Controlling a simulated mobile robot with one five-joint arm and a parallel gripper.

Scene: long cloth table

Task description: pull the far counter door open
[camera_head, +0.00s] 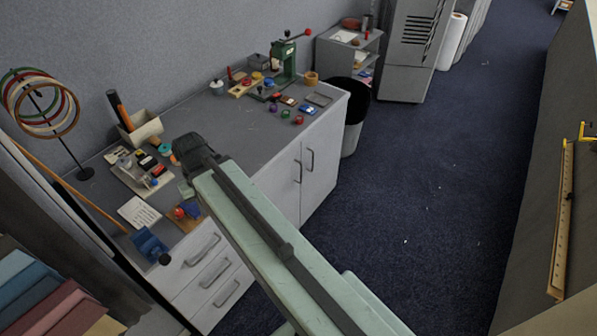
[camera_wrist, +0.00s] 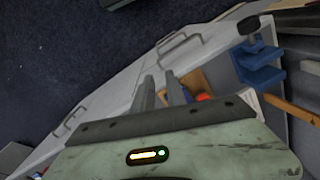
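The grey-topped counter (camera_head: 230,120) has a white front with two doors. The far door (camera_head: 324,153) is at its far end and looks shut, with a dark upright handle (camera_head: 311,160). The near door (camera_head: 278,186) beside it also looks shut and is partly hidden by my arm. My gripper (camera_head: 192,148) is over the counter top, well to the left of the far door and apart from its handle. In the wrist view my gripper's two grey fingers (camera_wrist: 159,76) stand apart with nothing between them.
Drawers (camera_head: 207,272) are at the counter's near end. Tools and small items crowd the top, including a green press (camera_head: 285,62) and a blue vise (camera_head: 149,245). A black-lined bin (camera_head: 352,105) stands just past the far door. The blue carpet (camera_head: 420,210) in front is clear.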

